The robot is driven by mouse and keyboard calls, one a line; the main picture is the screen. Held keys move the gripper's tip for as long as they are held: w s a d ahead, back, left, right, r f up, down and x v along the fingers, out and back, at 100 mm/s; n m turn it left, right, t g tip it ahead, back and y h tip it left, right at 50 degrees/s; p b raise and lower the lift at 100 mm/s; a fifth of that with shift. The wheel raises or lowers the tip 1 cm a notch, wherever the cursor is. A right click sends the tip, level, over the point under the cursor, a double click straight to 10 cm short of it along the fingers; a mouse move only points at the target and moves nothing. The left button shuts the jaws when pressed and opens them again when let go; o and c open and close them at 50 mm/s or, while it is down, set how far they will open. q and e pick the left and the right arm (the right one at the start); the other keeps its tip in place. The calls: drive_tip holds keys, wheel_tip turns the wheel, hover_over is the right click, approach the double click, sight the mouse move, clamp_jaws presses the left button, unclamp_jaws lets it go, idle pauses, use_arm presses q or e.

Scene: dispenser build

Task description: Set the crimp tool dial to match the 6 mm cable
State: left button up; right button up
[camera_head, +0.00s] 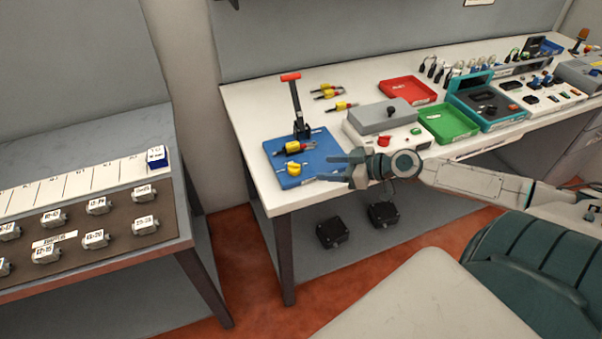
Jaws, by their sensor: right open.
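The crimp tool is a blue base plate (321,151) at the near left corner of the white bench, with an upright black lever (296,105) topped by a red handle. A yellow dial (294,169) sits at the front of the plate; its pointer and marks are too small to read. A yellow-and-black piece with a red part (291,149) lies on the plate between dial and lever; I cannot tell if it is a cable end. My right gripper (329,169) is open and empty, its fingers pointing left toward the dial and apart from it. My left gripper is out of view.
Several yellow-red pieces (341,106) lie behind the plate. A grey-lidded box with a red button (383,141), a red tray (408,90) and a green tray (448,122) stand to the right. A side table with labelled blocks (145,225) is at left.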

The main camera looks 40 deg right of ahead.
sight(300, 168)
drive_tip(key=shift+w+a+f+b, duration=0.25)
drive_tip(key=shift+w+f+b, duration=0.3)
drive_tip(key=shift+b, duration=0.5)
drive_tip(key=shift+w+a+b, duration=0.2)
drive_tip(key=shift+b, duration=0.15)
drive_tip(key=b+x, duration=0.2)
drive_tip(key=x, duration=0.3)
drive_tip(key=shift+w+a, duration=0.1)
drive_tip(key=shift+w, duration=0.1)
drive_tip(key=shift+w+a+f+b, duration=0.25)
drive_tip(key=shift+w+a+b, duration=0.1)
drive_tip(key=shift+w, duration=0.2)
drive_tip(key=shift+w+a+f, duration=0.1)
drive_tip(key=shift+w+a, duration=0.05)
drive_tip(key=shift+w, duration=0.15)
drive_tip(key=shift+c, duration=0.4)
